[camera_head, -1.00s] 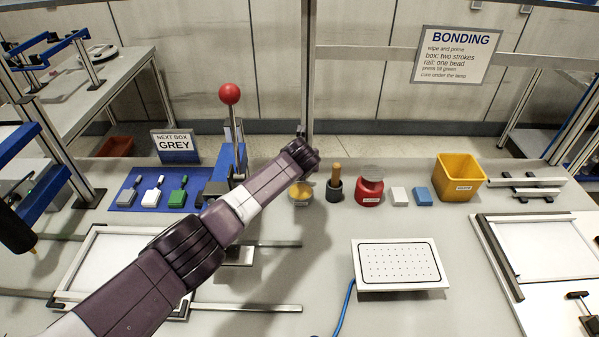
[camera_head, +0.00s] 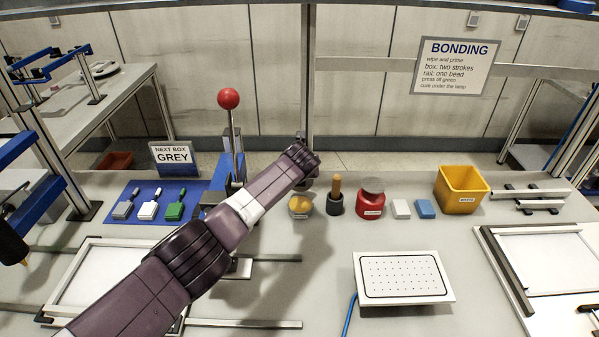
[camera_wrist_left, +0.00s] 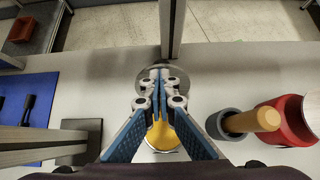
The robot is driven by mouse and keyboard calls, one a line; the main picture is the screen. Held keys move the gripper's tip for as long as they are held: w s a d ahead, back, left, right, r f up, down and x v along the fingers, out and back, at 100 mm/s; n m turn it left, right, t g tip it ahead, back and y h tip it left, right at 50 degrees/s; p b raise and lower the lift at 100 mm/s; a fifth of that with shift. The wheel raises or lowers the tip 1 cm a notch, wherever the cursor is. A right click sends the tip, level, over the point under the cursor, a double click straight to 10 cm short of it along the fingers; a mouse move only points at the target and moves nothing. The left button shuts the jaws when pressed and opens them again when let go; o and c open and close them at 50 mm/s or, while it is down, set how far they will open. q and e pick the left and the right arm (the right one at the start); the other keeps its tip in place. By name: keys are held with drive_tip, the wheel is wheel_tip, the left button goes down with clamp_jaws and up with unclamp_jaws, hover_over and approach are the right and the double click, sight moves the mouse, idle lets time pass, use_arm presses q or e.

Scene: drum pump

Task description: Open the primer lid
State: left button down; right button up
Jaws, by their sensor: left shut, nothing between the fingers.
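A small round pot with a yellow inside (camera_head: 301,206) stands on the bench, just below and in front of my left gripper in the head view. Its label is too small to read. In the left wrist view the yellow pot (camera_wrist_left: 163,140) is partly covered by my fingers. A round grey disc (camera_wrist_left: 147,88), which looks like its lid, lies beyond it, behind the fingertips. I cannot tell whether the fingers touch it. My left gripper (camera_wrist_left: 160,76) is shut and empty; in the head view its fingers are mostly hidden by my wrist. My right gripper is not in view.
Right of the pot stand a dark holder with a wooden handle (camera_head: 336,188), a red jar (camera_head: 371,203), two small blocks and a yellow bin (camera_head: 461,192). A red-knobbed lever (camera_head: 229,99) rises left of my arm. A perforated white plate (camera_head: 404,277) lies in front.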

use_arm(q)
drive_tip(key=shift+w+r, duration=0.1)
drive_tip(key=shift+r, duration=0.35)
